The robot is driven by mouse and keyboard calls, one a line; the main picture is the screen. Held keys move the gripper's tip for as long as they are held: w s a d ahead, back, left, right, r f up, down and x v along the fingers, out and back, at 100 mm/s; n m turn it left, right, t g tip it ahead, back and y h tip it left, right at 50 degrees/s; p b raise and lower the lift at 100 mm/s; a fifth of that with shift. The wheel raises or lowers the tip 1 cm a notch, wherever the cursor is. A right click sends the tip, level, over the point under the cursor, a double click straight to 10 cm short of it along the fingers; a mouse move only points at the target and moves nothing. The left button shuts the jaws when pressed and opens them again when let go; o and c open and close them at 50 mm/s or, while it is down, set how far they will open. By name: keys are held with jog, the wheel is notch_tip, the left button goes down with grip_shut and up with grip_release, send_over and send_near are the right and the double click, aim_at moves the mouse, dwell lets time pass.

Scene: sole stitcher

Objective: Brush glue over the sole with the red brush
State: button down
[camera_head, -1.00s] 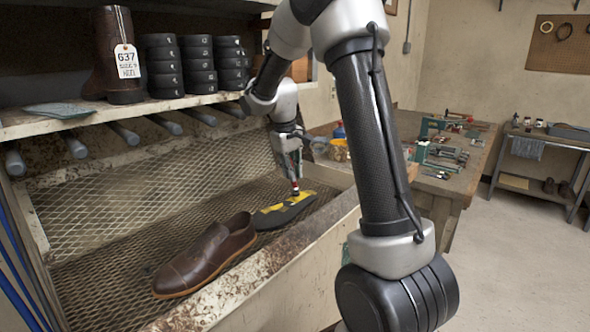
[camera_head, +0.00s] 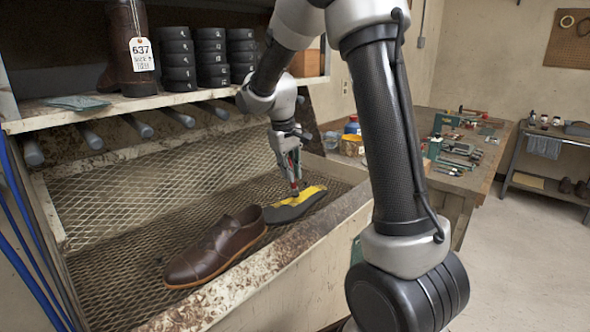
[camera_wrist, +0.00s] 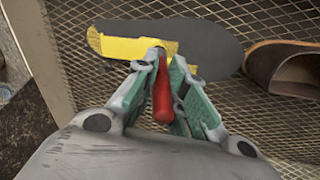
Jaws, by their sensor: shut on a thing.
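A dark shoe sole (camera_head: 285,213) lies on the mesh bottom of the bench bay, behind a brown leather shoe (camera_head: 215,252). A yellow patch (camera_head: 308,194) covers part of its top. In the wrist view the sole (camera_wrist: 215,48) is grey, with the yellow patch (camera_wrist: 112,47) over its left part. My gripper (camera_head: 294,178) is above the sole, shut on the red brush (camera_wrist: 162,95). The brush points at the sole, its tip at the yellow patch's edge. I cannot tell whether the bristles touch. The shoe also shows in the wrist view (camera_wrist: 262,62).
A shelf (camera_head: 150,103) above the bay holds stacked black heels (camera_head: 210,55), a tagged brown boot (camera_head: 120,50) and a flat grey-green piece (camera_head: 78,102). The bay's rusty front rim (camera_head: 240,290) runs along the near side. A tool-covered workbench (camera_head: 455,175) stands right.

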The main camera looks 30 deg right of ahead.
jog(key=a, duration=0.2)
send_over(253, 207)
jog(key=d, duration=0.2)
jog(key=shift+a, duration=1)
dwell(0.6)
jog(key=shift+r, duration=1.5)
jog(key=shift+d, duration=0.1)
